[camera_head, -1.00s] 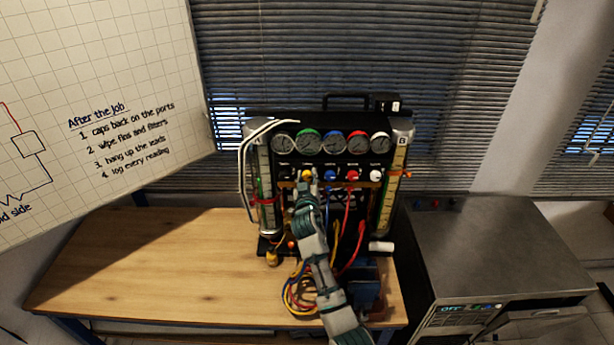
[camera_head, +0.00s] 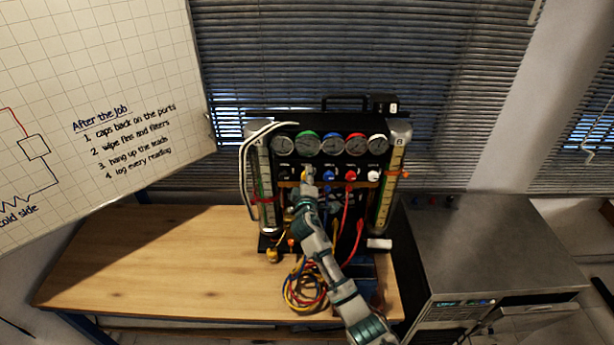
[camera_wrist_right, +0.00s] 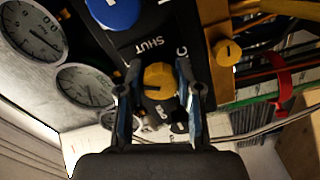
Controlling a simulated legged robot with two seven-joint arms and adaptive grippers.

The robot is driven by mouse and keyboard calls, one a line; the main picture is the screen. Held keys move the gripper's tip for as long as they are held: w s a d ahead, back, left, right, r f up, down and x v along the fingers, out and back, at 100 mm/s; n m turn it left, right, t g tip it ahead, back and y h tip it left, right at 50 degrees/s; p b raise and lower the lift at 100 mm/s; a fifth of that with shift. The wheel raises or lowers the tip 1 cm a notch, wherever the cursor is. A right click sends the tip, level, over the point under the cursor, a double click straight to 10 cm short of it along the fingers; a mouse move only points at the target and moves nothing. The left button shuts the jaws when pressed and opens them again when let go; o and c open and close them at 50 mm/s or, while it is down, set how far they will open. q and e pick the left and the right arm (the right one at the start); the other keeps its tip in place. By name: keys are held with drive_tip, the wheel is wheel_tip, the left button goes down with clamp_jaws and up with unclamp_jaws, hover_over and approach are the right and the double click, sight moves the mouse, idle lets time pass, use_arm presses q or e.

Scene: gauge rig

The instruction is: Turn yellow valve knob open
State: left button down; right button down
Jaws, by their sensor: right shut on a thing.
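The yellow valve knob (camera_wrist_right: 160,80) is on the black panel of the gauge rig, below the row of gauges. In the right wrist view it sits between the two fingers of my right gripper (camera_wrist_right: 159,95), which is shut on it. In the head view my right gripper (camera_head: 308,182) reaches up to the panel and covers most of the yellow knob (camera_head: 307,171). The word SHUT shows on the panel beside the knob in the wrist view. My left gripper is not in view.
A blue knob (camera_head: 329,175), a red knob (camera_head: 351,175) and a white knob (camera_head: 373,175) sit to the right of the yellow one. Coiled hoses (camera_head: 303,287) lie on the wooden bench (camera_head: 160,255). A metal cabinet (camera_head: 490,245) stands at the right. The bench's left is clear.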

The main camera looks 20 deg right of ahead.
drive_tip(key=n, duration=0.4)
drive_tip(key=shift+f, duration=0.25)
drive_tip(key=shift+a+f+n, duration=0.1)
drive_tip(key=shift+n, duration=0.7)
drive_tip(key=shift+f, duration=0.1)
drive_tip(key=c, duration=0.9)
unclamp_jaws()
drive_tip(key=shift+o, duration=0.7)
drive_tip(key=shift+a+r, duration=0.1)
drive_tip(key=shift+r, duration=0.15)
drive_tip(key=shift+s, duration=0.2)
drive_tip(key=v, duration=1.1)
drive_tip(key=shift+s, duration=0.15)
